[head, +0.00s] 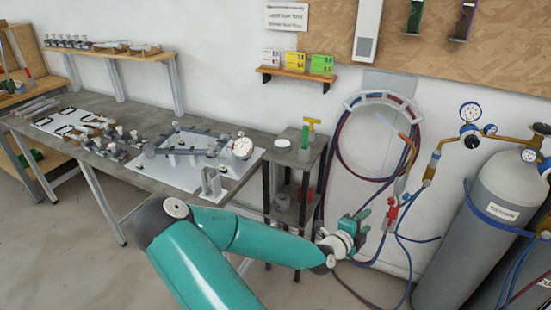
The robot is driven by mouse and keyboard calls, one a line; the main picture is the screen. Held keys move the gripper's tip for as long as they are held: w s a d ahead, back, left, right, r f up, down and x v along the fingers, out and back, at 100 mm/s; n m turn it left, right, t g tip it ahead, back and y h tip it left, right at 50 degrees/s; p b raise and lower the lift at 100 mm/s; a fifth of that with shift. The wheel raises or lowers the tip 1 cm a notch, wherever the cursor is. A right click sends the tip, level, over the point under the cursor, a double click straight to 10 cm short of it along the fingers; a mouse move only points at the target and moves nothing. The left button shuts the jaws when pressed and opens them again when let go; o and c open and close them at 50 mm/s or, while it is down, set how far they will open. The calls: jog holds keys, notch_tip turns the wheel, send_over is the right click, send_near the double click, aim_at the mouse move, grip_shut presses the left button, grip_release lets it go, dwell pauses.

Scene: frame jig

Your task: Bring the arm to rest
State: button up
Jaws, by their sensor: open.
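My teal arm reaches from the bottom middle of the head view toward the right. My gripper (365,220) is at its end, in front of the wall, right of the small side stand. Its green fingers are apart, and nothing shows between them. It appears clear of the stand, though the hoses hang behind it and the exact gap is hard to tell.
A grey workbench (120,108) with a frame jig (185,145) and clamps stands left. The side stand (295,150) holds small tools. Coiled hoses (340,160) hang behind my gripper. Gas cylinders (485,220) stand right. Open floor (60,260) lies front left.

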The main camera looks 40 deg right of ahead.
jog(key=w+a+r+m+g+y, duration=0.15)
jog(key=a+m+y, duration=0.25)
jog(key=a+m, duration=0.7)
jog(key=w+a+r+m+g+y, duration=0.15)
jog(key=a+m+y, duration=0.4)
jog(key=m, duration=0.95)
jog(key=a+r+m+t+y, duration=0.3)
jog(key=a+r+m, duration=0.3)
jog(key=a, duration=0.8)
jog(key=a+r+m+t+y, duration=0.4)
jog(key=a+r+m, duration=0.3)
jog(key=a+r, duration=0.4)
jog(key=a, duration=0.3)
jog(key=shift+s+a+r+t, duration=0.25)
jog(key=shift+s+r+t, duration=0.05)
jog(key=shift+s+t, duration=0.1)
jog(key=shift+y, duration=0.25)
jog(key=shift+c, duration=1)
jog(key=shift+d, duration=0.1)
jog(key=shift+d+m, duration=0.15)
jog(key=shift+m, duration=0.15)
